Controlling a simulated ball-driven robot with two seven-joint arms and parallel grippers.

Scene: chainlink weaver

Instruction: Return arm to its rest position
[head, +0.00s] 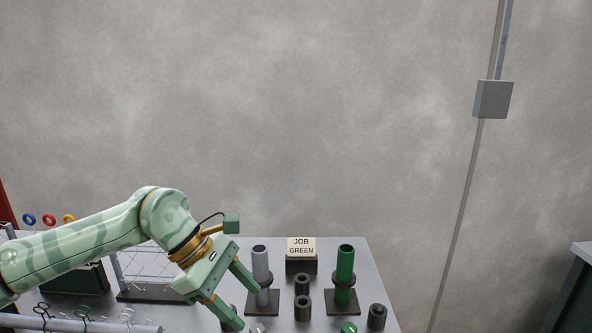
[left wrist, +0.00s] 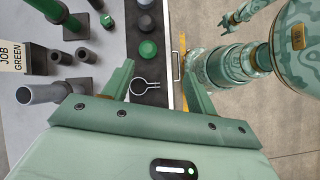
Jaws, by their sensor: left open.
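My left arm reaches in from the left in the head view, and its gripper (head: 248,306) is above the left middle of the grey table (head: 215,318). The jaws are apart with nothing held between them. In the left wrist view the gripper (left wrist: 158,66) shows both fingers spread.
A grey post (head: 261,265) and a green post (head: 345,265) stand on dark bases. A "JOB GREEN" sign (head: 301,247) is behind them. Dark cylinders (head: 303,308) stand nearby. A wire rack (head: 150,268) and hooks (head: 82,313) are at left. The air above the table is clear.

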